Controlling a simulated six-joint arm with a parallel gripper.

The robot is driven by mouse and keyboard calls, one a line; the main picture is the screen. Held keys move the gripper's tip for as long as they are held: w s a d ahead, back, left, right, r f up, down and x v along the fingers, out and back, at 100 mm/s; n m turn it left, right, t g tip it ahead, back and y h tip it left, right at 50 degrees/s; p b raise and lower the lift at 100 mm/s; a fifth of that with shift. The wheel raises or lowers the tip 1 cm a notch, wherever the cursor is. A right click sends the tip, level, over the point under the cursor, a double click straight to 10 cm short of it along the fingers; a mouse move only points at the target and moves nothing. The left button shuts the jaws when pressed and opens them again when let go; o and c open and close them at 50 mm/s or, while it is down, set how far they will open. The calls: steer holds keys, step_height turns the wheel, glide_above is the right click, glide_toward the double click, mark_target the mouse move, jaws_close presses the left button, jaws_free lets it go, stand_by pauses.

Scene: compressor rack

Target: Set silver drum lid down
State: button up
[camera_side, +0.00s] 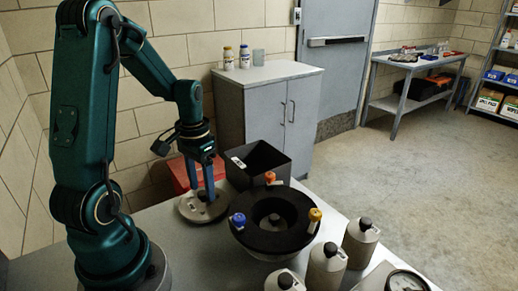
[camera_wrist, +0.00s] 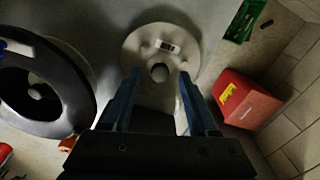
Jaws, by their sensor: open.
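The silver drum lid (camera_side: 190,211) is a pale round disc lying flat on the bench, left of the black-rimmed drum. In the wrist view the lid (camera_wrist: 140,50) shows a small label and a dark round knob at its middle. My gripper (camera_side: 206,197) points down over the lid, and in the wrist view my gripper (camera_wrist: 159,75) has its fingers apart on either side of the knob. The jaws are open; I cannot tell whether they touch the knob. The drum (camera_side: 283,245) has a wide black rim with blue, orange and yellow knobs around its open centre.
A black open bin (camera_side: 268,172) stands behind the drum, and a red box (camera_side: 180,172) is behind the lid. Several grey bottles (camera_side: 326,262) and a round gauge (camera_side: 406,281) stand at the front right. In the wrist view a green tray (camera_wrist: 244,22) lies at the upper right.

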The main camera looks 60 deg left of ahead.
mark_target(202, 192)
step_height(202, 192, up, 10)
steer(key=s+d+r+m+t, duration=0.1)
steer(key=s+d+t, duration=0.1)
steer(key=d, duration=0.6)
steer(key=s+d+r+m+t, duration=0.1)
steer(key=s+d+m+t, duration=0.1)
steer(key=d, duration=0.6)
steer(key=shift+s+t, duration=0.15)
steer(key=shift+t, duration=0.65)
